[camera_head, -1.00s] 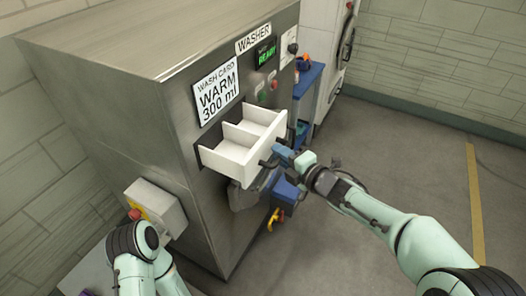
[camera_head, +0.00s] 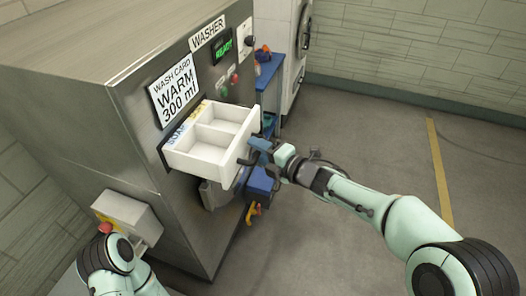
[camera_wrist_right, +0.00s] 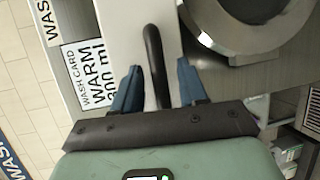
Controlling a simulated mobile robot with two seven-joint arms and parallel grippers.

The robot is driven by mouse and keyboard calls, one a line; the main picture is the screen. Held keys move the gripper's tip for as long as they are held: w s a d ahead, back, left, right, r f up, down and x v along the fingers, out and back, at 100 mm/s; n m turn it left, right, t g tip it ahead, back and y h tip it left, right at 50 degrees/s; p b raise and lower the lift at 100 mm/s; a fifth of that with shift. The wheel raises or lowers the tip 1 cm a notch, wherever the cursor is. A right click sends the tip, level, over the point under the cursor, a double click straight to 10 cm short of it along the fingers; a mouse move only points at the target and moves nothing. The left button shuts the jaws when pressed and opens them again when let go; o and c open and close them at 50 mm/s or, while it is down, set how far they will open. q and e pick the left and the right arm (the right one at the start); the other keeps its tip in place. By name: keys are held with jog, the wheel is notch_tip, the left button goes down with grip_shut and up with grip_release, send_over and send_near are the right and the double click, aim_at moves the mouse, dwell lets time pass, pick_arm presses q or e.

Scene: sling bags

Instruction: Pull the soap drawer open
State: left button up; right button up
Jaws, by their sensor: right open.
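The white soap drawer (camera_head: 212,141) stands pulled out of the steel washer (camera_head: 110,100), with its divided compartments and a "SOAP" label showing at the back. Its dark handle (camera_head: 249,150) is on the front face. My right gripper (camera_head: 254,151) is at the handle. In the right wrist view the black handle bar (camera_wrist_right: 153,60) runs between the two blue fingers (camera_wrist_right: 157,88), which are open with gaps on both sides. The drawer front (camera_wrist_right: 130,25) fills the middle there. My left gripper is out of view; only my left arm shows at the lower left.
A wash card (camera_head: 175,92) reading "WARM 300 ml" and a green READY display (camera_head: 222,47) are above the drawer. A grey box with a red button (camera_head: 127,215) juts out at left. A blue cart (camera_head: 268,75) stands behind. The floor at right is clear.

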jog(key=v, duration=1.3)
jog(key=shift+d, duration=0.15)
notch_tip(320, 180, down, 17)
jog(key=w+m+g+h, duration=0.1)
jog(key=m+h, duration=0.3)
jog(key=m, duration=0.6)
jog(key=s+d+f+m+g+h, duration=0.1)
jog(key=s+f+m+g, duration=0.15)
jog(key=f+m, duration=0.45)
jog(key=s+d+f+m+g+h, duration=0.2)
jog(key=s+f, duration=0.2)
jog(key=f, duration=0.7)
jog(key=s+f+m+g, duration=0.2)
jog(key=s+f+m, duration=0.2)
jog(key=s, duration=0.3)
jog(key=s+a+f+m+g+p, duration=0.1)
jog(key=s+f+m, duration=0.3)
jog(key=s, duration=0.4)
jog(key=s+a+f+m+g, duration=0.1)
jog(key=s+f+m+g, duration=0.3)
jog(key=s, duration=0.4)
jog(key=shift+f+m+h, duration=0.4)
jog(key=shift+f, duration=0.25)
